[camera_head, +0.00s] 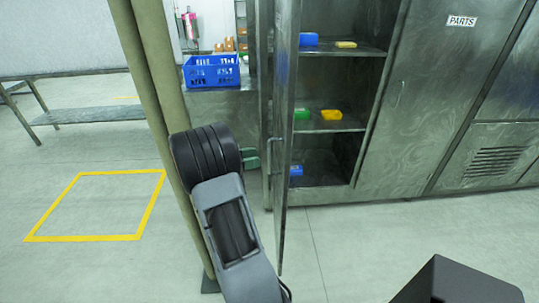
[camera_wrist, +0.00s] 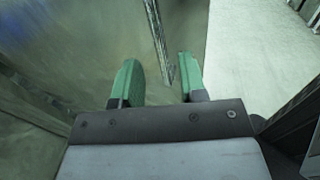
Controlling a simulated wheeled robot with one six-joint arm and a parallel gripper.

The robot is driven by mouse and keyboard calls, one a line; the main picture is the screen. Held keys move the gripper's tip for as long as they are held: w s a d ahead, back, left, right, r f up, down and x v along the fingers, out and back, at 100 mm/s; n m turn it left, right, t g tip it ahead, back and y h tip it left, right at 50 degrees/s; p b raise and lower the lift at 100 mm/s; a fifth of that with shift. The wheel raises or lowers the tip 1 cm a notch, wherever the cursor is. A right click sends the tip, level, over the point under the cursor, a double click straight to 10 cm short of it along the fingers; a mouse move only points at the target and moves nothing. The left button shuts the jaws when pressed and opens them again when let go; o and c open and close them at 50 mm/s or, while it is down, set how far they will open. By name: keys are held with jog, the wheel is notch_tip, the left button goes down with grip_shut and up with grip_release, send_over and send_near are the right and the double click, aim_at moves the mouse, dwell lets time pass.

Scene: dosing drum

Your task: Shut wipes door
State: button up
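A grey metal cabinet door (camera_head: 287,90) stands open and shows almost edge-on in the head view. No wipes label is readable on it. Its face (camera_wrist: 60,60) fills the left of the wrist view. A thin metal bar (camera_wrist: 158,40), apparently the door's handle, runs down toward the space between my fingers. My gripper (camera_wrist: 159,82) has two green fingers, set apart with nothing clamped between them. In the head view my gripper (camera_head: 250,158) is at the left side of the door, close to it; contact cannot be told. My arm hides part of the door's surroundings.
The open cabinet's shelves (camera_head: 335,125) hold blue, yellow and green items. A closed door with a PARTS sign (camera_head: 461,21) is to the right. A blue crate (camera_head: 212,71) sits behind my arm. Yellow tape (camera_head: 82,238) marks clear floor at left. Floor right of the door is free.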

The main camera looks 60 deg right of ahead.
aim_at(269, 170)
jog(key=shift+x, duration=2.85)
grip_shut()
